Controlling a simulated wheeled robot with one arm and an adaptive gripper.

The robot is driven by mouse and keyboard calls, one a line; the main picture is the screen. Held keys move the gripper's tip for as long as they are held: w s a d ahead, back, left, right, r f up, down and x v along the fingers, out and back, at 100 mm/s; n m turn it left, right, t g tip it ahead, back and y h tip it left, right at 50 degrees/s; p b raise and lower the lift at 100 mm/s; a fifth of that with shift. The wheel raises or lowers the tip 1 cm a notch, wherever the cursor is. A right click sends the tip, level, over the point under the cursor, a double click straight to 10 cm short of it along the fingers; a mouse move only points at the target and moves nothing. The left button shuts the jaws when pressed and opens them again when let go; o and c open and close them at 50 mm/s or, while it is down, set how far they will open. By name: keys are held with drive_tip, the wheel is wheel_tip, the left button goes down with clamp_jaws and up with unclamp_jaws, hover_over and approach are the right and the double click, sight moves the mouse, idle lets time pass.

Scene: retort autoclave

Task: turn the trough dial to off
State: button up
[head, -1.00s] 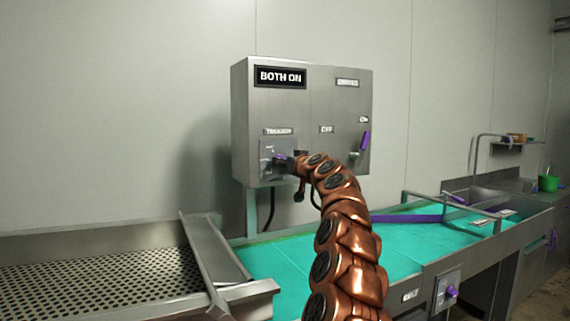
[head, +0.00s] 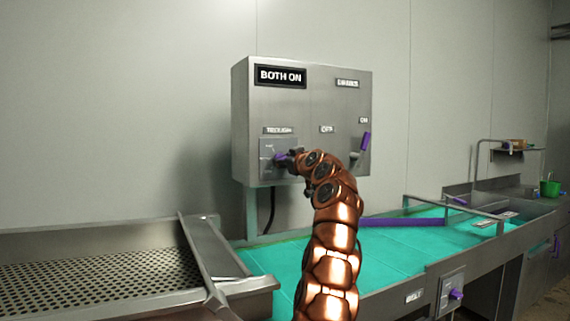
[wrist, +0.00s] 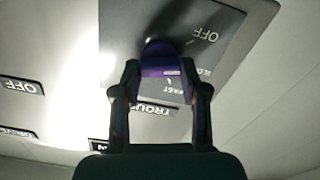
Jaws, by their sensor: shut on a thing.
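The trough dial (head: 281,159) is a purple knob on a grey plate (head: 266,148) at the lower left of the steel control box, under a label that appears to read TROUGH. My gripper (head: 293,159) reaches it from the right and hides part of it. In the wrist view, the two fingers of my gripper (wrist: 161,80) are shut on the purple dial (wrist: 160,60), one on each side. The plate there carries the words OFF, SLOW and FAST, seen upside down. I cannot tell exactly which mark the dial points at.
The control box (head: 318,105) bears a BOTH ON sign (head: 281,76) and a purple lever (head: 365,141) at its right side, near an ON label. Below are a teal belt (head: 390,240), a perforated trough (head: 90,280) and another purple dial (head: 456,293) on the belt's front.

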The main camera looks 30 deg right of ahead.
drive_tip(key=shift+a+n+p, duration=0.1)
drive_tip(key=shift+n+p, duration=0.25)
drive_tip(key=shift+n, duration=2.35)
drive_tip(key=o, duration=1.1)
drive_tip(key=shift+o, duration=0.2)
drive_tip(key=shift+s, duration=0.1)
drive_tip(key=s+a, duration=0.1)
drive_tip(key=s, duration=1)
drive_tip(key=shift+s, duration=0.4)
